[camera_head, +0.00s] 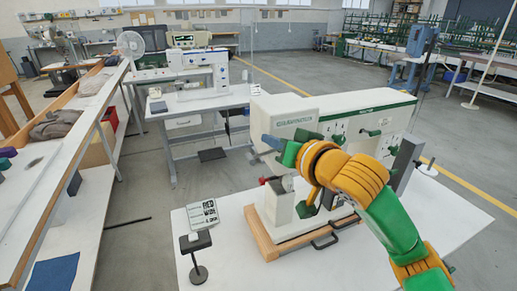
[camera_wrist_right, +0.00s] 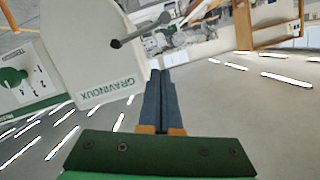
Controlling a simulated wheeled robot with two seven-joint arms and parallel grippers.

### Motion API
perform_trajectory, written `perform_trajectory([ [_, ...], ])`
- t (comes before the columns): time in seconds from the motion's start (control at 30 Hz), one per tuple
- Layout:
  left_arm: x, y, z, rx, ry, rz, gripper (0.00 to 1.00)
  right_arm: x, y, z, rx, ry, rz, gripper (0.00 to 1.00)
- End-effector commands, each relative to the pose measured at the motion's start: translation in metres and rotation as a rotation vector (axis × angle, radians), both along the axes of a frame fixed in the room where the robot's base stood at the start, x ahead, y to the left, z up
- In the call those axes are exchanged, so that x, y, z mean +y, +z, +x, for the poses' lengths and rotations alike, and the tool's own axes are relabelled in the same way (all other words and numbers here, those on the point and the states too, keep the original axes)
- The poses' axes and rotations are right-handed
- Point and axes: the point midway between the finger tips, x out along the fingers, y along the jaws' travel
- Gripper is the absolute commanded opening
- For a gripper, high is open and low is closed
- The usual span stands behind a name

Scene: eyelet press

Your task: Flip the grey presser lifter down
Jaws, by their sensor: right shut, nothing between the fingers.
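The white machine head (camera_head: 290,113) stands on a white table, and my right arm reaches across its front. My right gripper (camera_head: 270,141) is at the left end of the head, with its blue fingers together and empty. A dark grey lever with a round knob, seemingly the presser lifter (camera_wrist_right: 138,31), sticks out from that face. It lies beyond the fingertips, slightly left, with a visible gap. I cannot make out this lever in the head view. My left gripper is not in view.
The machine sits on a wooden base (camera_head: 259,236). A small stand with a sign (camera_head: 202,213) and a round-footed stand (camera_head: 198,270) are left of it. A thread stand (camera_head: 428,169) is at the right.

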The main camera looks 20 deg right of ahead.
Motion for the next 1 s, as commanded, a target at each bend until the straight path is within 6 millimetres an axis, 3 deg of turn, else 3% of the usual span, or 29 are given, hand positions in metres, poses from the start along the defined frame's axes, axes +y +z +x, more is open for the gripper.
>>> perform_trajectory([
  [0.17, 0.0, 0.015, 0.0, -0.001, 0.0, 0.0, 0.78, 0.006, -0.009, 0.033, 0.005, 0.001, -0.003, 0.0],
  [0.4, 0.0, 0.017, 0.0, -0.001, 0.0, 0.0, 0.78, 0.018, -0.04, 0.031, 0.001, 0.001, -0.003, 0.0],
  [0.8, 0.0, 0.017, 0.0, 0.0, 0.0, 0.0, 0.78, 0.02, -0.046, 0.03, 0.0, 0.002, -0.002, 0.0],
  [1.0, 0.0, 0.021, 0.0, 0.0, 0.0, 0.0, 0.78, 0.022, -0.059, 0.03, 0.003, 0.001, 0.0, 0.0],
])
